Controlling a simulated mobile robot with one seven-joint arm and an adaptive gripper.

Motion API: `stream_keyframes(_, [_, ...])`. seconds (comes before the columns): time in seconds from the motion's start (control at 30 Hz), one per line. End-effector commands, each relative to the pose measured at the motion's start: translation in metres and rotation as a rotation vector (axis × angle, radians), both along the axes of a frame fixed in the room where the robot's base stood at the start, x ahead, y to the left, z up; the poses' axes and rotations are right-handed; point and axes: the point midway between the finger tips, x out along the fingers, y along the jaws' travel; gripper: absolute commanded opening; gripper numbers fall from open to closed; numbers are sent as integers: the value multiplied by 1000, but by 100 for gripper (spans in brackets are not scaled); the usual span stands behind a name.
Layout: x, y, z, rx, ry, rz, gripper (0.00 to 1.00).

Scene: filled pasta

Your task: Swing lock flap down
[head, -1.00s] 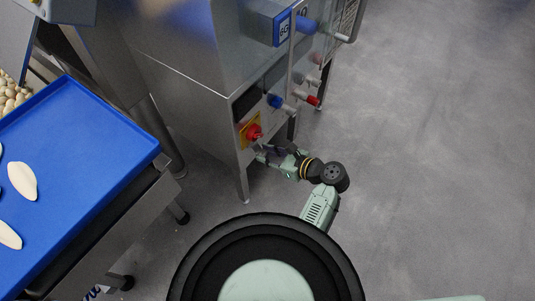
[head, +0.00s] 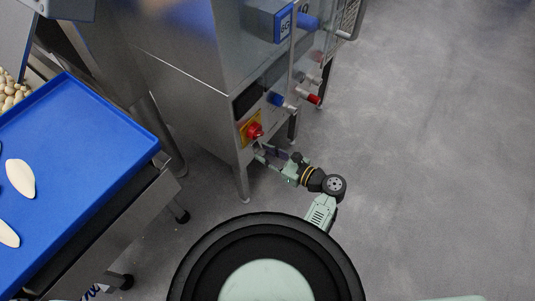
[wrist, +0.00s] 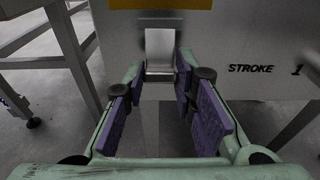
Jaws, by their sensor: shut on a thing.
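The lock flap (wrist: 160,45) is a small bright metal plate hanging below the yellow plate (wrist: 160,4) on the machine's front in the wrist view. My gripper (wrist: 161,76) has its green fingers with purple pads on either side of the flap's lower end, closed on it. Fine contact at the fingertips is hard to make out. In the head view my gripper (head: 259,153) is at the machine's front, just below the red rotary switch (head: 253,131) on its yellow plate. The flap is too small to tell apart there.
The steel machine (head: 185,75) carries blue and red knobs (head: 313,98) to the right of my gripper. A blue tray (head: 90,150) with pale pasta pieces stands at left. Grey floor (head: 430,150) is open at right. "STROKE 1" (wrist: 265,69) is printed beside the flap.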

Motion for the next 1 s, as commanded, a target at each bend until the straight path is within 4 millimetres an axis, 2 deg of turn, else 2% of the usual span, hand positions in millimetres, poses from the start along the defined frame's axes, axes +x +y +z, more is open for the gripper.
stream_keyframes(0.1, [1,2,-8,66,-44,2,0])
stream_keyframes(0.4, [5,7,-13,185,-133,1,0])
stream_keyframes(1.0, [6,8,-12,221,-161,1,0])
